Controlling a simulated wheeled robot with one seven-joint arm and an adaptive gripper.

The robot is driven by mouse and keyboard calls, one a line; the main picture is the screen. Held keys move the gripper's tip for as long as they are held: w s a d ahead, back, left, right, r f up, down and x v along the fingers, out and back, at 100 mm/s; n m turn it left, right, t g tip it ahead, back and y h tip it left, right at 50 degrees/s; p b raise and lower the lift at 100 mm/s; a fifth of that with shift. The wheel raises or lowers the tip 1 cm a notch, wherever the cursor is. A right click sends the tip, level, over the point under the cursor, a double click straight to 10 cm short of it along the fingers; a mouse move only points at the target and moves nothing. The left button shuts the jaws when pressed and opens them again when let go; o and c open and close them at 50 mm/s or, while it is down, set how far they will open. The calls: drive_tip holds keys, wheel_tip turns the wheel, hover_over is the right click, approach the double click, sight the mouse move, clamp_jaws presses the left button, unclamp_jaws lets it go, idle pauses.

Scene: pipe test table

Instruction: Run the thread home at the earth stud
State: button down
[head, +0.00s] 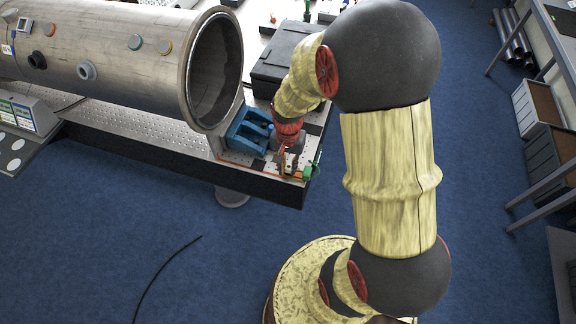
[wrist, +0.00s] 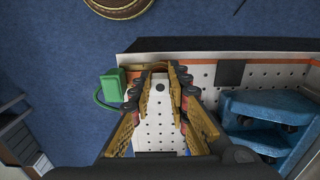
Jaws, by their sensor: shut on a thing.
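My gripper (wrist: 158,72) reaches down over the corner of the perforated table (wrist: 203,77); it also shows in the head view (head: 291,160). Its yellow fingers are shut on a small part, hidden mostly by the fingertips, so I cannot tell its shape. The earth stud and its thread are not clearly visible; I cannot tell how far any thread is engaged. A green block (wrist: 113,86) with a green loop stands just left of the fingers in the wrist view; in the head view it is at the table corner (head: 310,172).
A blue holder (wrist: 262,112) stands right of my gripper in the wrist view. In the head view, a large metal pipe (head: 110,55) lies to the left and a black case (head: 285,62) sits behind. The table's edge is close to my gripper; open blue floor lies beyond.

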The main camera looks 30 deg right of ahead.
drive_tip(key=shift+f, duration=0.35)
idle(1.6)
drive_tip(key=shift+w+r+p, duration=0.15)
drive_tip(key=shift+r+p, duration=0.2)
drive_tip(key=shift+p, duration=0.05)
drive_tip(key=m, duration=0.4)
drive_tip(key=shift+w+r+p, duration=0.1)
drive_tip(key=shift+w+p, duration=0.05)
drive_tip(key=shift+p, duration=0.15)
drive_tip(key=shift+m, duration=0.6)
drive_tip(key=shift+w, duration=0.1)
drive_tip(key=shift+w+m, duration=0.1)
drive_tip(key=shift+m, duration=1.1)
drive_tip(key=shift+w+m+p, duration=0.1)
drive_tip(key=shift+m+p, duration=0.25)
drive_tip(key=shift+m, duration=1.05)
